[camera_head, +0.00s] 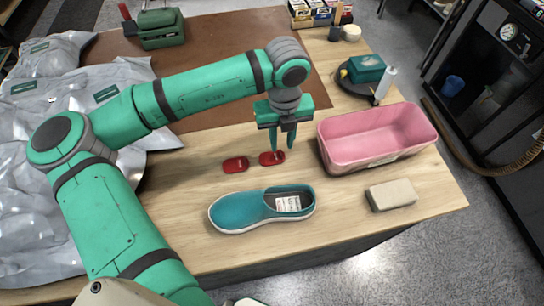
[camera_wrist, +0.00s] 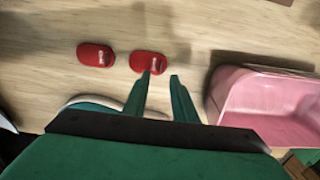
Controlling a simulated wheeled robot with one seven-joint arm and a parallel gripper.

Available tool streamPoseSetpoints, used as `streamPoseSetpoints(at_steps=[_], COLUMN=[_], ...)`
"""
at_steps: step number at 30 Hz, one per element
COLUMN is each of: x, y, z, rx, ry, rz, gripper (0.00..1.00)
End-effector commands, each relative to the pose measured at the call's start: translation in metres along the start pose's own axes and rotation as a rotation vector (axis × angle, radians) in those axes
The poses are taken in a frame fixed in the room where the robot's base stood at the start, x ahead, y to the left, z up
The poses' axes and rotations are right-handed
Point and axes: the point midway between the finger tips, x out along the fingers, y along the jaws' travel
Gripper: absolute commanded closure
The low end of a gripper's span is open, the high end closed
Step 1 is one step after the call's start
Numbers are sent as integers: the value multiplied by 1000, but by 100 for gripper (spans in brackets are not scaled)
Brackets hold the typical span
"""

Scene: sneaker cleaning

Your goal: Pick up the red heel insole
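Two red heel insoles lie flat on the wooden table, side by side. In the head view the left insole (camera_head: 235,165) lies clear of my gripper, and the right insole (camera_head: 271,158) is just below and beside my fingertips. In the wrist view the left insole (camera_wrist: 96,55) and the other insole (camera_wrist: 148,63) both show. My gripper (camera_head: 283,148) points down with its two fingers apart and nothing between them. In the wrist view my gripper (camera_wrist: 162,75) has its left fingertip overlapping the right insole's lower edge; contact cannot be told.
A teal sneaker (camera_head: 240,212) lies in front of the insoles. A pink bin (camera_head: 345,160) stands close to the right of my gripper. A beige block (camera_head: 392,195) lies at the front right. A brown mat (camera_head: 215,45) covers the back.

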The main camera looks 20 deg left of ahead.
Motion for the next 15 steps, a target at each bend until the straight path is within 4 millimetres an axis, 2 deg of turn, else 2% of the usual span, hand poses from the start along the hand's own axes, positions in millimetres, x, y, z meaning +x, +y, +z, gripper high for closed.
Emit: streamPoseSetpoints(at_steps=[9,15], x=[40,50], y=[1,1], z=[0,0], rx=[3,3], ry=[1,0], rz=[1,0], gripper=[75,75])
